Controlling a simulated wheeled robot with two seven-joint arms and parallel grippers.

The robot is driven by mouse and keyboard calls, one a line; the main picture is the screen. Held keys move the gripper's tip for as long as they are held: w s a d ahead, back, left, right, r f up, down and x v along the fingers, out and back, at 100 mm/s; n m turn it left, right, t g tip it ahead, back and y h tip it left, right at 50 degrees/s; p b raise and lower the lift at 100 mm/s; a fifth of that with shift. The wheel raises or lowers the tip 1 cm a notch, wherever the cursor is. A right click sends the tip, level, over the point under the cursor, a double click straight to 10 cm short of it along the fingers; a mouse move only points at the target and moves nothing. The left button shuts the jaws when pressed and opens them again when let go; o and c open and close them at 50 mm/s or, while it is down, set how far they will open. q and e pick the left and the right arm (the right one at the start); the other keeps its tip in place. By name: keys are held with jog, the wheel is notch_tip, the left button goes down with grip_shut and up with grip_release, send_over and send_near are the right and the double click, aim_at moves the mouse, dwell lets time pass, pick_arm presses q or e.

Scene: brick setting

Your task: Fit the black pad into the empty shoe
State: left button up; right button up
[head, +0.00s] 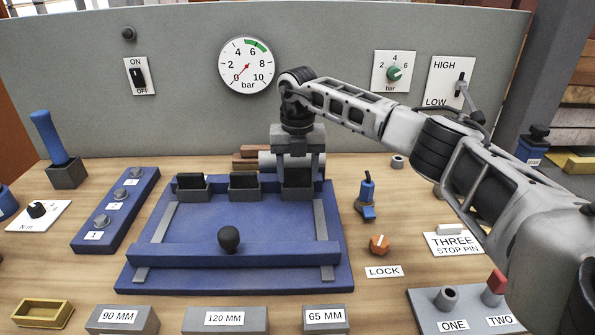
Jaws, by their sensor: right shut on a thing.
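My right gripper (298,161) points down at the back right of the blue fixture (345,270). It is shut on the black pad (297,178), which shows dark between its fingers. The pad is at the right-hand grey shoe (297,195), behind or just above its front wall. I cannot tell how deep it sits. The left shoe (194,195) and middle shoe (243,194) each show a black pad at the top. My left gripper is not in view.
A blue crossbar with a black knob (229,238) spans the fixture in front. A grey cylinder (268,160) and brown blocks (247,152) lie behind the shoes. A blue toggle (367,195) and orange LOCK knob (379,243) stand to the right. A grey gauge panel (190,110) closes off the back.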

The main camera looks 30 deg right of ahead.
aim_at(297, 169)
jog(key=shift+f, duration=0.3)
jog(key=o, duration=1)
jog(key=shift+f, duration=0.15)
notch_tip(297, 169, up, 12)
jog(key=shift+r+b, duration=0.2)
jog(key=shift+b, duration=0.2)
